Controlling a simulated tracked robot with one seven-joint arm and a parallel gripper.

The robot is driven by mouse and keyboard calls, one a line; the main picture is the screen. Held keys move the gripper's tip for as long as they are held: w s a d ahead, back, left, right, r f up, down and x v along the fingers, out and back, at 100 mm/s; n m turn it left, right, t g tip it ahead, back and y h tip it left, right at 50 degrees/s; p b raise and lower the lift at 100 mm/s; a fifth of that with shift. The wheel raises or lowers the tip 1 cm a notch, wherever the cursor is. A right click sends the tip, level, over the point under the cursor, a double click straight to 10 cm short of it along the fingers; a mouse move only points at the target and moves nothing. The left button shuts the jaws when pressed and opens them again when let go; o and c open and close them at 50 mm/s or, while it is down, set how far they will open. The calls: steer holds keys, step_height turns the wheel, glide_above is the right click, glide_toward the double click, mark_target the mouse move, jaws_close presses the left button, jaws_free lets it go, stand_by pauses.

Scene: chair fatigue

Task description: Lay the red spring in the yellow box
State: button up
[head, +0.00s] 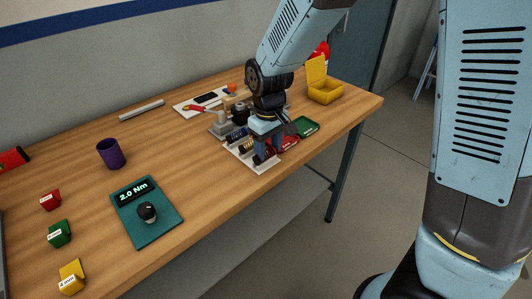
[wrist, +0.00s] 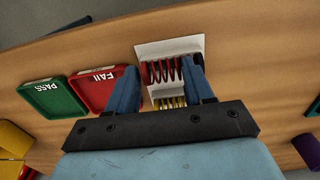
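The red spring (wrist: 163,70) lies on a white board (wrist: 170,48) in the wrist view, with a yellow spring (wrist: 172,102) beside it. My gripper (wrist: 160,72) is open above the board, one finger toward each end of the red spring. I cannot tell how far above it the fingertips are. A yellow shape at the wrist view's left edge may be this box.
A red FAIL tray (wrist: 104,88) and a green PASS tray (wrist: 52,97) lie beside the board. A purple cup (head: 110,153), a teal panel reading 2.0 Nm (head: 147,210) and small coloured blocks stand left. Tools and a fixture crowd behind my gripper. The front middle is clear.

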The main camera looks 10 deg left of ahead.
steer(key=c, duration=0.8)
steer(key=shift+r, duration=0.1)
